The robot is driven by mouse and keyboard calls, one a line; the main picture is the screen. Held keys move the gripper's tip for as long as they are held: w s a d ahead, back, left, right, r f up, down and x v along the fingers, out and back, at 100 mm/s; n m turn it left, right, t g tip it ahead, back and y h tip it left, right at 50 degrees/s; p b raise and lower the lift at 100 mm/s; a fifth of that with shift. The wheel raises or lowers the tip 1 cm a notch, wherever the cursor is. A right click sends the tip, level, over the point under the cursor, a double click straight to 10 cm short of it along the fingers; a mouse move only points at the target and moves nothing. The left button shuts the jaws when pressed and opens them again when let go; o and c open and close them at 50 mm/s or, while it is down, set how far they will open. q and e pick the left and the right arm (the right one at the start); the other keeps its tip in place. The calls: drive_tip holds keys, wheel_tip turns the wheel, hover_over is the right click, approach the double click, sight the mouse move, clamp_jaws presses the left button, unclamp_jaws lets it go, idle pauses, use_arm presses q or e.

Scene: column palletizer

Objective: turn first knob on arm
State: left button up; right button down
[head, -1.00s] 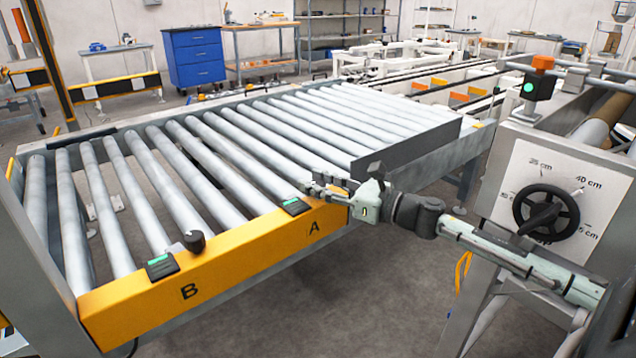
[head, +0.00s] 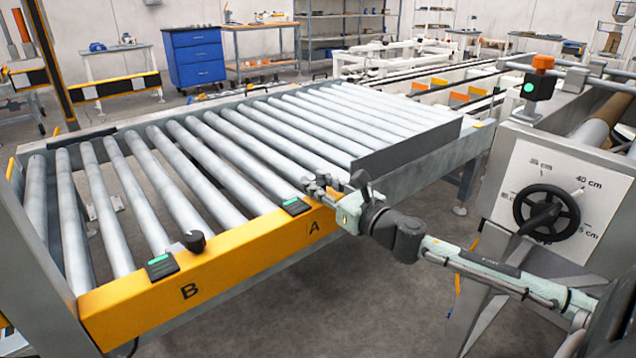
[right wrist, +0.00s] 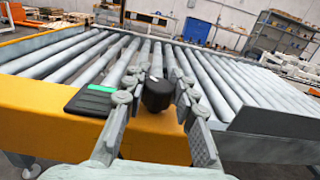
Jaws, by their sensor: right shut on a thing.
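My right gripper (head: 326,186) is at the far right end of the yellow rail (head: 245,249), beside the letter A. In the right wrist view the black knob (right wrist: 157,94) stands on the yellow rail between my two grey fingers, and my right gripper (right wrist: 155,92) is shut on it. In the head view my gripper mostly hides this knob. A second black knob (head: 195,240) stands farther left on the rail, near the letter B, apart from my gripper. My left gripper is not in view.
Black panels with green displays sit beside the knobs, near A (head: 293,206) and near B (head: 161,265). Grey rollers (head: 215,165) lie behind the rail, with a grey guide plate (head: 410,148) at right. A black handwheel (head: 546,213) is on the white dial at right.

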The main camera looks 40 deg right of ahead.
drive_tip(key=m+g+h, duration=0.1)
drive_tip(key=m+h, duration=0.2)
drive_tip(key=h, duration=0.1)
drive_tip(key=m+g+h, duration=0.1)
drive_tip(key=m+h, duration=0.2)
drive_tip(key=h, duration=0.2)
drive_tip(key=shift+a+m+h, duration=0.15)
drive_tip(key=shift+m+h, duration=0.15)
drive_tip(key=m+g+h, duration=0.4)
drive_tip(key=g+h, duration=0.1)
drive_tip(key=shift+m+h, duration=0.3)
drive_tip(key=shift+h, duration=0.1)
drive_tip(key=c, duration=1.2)
unclamp_jaws()
drive_tip(key=v, duration=1.2)
drive_tip(key=shift+w, duration=0.1)
